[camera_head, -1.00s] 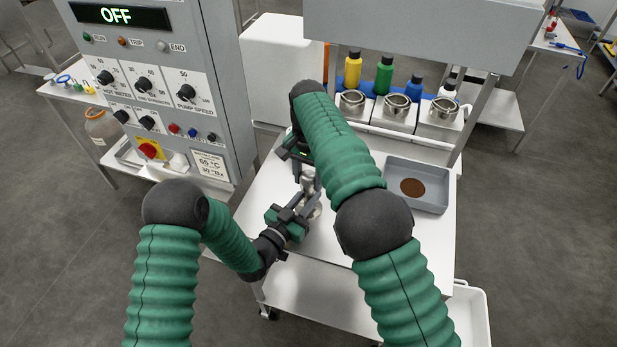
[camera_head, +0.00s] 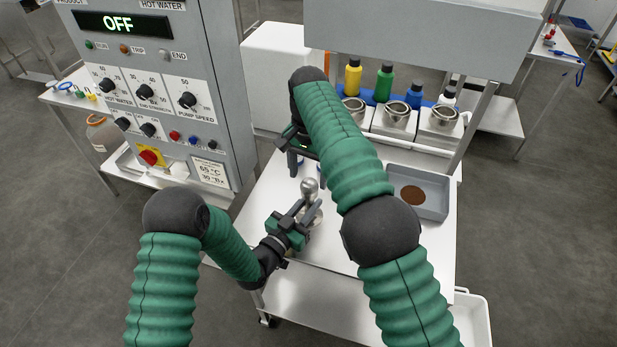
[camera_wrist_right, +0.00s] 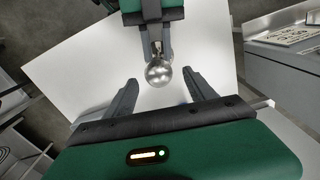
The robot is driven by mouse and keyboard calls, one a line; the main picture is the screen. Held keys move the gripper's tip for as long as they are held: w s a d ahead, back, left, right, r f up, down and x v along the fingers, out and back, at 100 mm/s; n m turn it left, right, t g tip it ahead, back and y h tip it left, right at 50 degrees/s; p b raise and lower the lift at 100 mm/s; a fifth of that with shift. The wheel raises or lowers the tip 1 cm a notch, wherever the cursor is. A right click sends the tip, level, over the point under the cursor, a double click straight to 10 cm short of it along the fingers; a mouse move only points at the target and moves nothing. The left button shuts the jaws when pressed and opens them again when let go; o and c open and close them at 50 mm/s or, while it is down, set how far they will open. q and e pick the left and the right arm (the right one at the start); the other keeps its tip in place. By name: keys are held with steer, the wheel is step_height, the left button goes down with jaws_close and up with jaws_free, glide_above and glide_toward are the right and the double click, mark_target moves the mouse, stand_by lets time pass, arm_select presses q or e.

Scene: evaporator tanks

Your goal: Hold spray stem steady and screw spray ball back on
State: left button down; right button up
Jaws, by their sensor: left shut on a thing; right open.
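The metallic spray ball (camera_head: 309,186) sits on top of the spray stem (camera_head: 309,200), which stands above the white table. My left gripper (camera_head: 302,212) is shut on the stem just below the ball. My right gripper (camera_head: 308,168) is open and apart from the ball, behind and above it, partly hidden by my right arm. In the right wrist view the shiny ball (camera_wrist_right: 158,72) lies between and beyond the two open fingers of my right gripper (camera_wrist_right: 160,92), with the stem (camera_wrist_right: 157,47) behind it. Whether the ball is fully seated cannot be told.
A grey tray (camera_head: 436,205) with a brown round patch (camera_head: 413,195) lies on the table's right. Several steel cups (camera_head: 396,112) and colored bottles (camera_head: 384,82) stand at the back. A control cabinet (camera_head: 150,90) reading OFF rises at left. The table's front right (camera_head: 340,250) is clear.

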mark_target(309, 181)
steer(key=shift+c, duration=0.4)
steer(key=n, duration=0.3)
steer(key=shift+s+a, duration=0.15)
steer(key=n, duration=0.3)
steer(key=r+n, duration=0.1)
steer(key=n, duration=0.2)
steer(key=shift+r, duration=0.15)
steer(key=n, duration=0.2)
steer(key=r+n, duration=0.1)
steer(key=n, duration=0.1)
steer(key=r+n, duration=0.1)
steer(key=n, duration=0.1)
steer(key=shift+d+r, duration=0.1)
steer(key=shift+d, duration=0.1)
step_height(309, 181, down, 8)
steer(key=shift+f, duration=0.1)
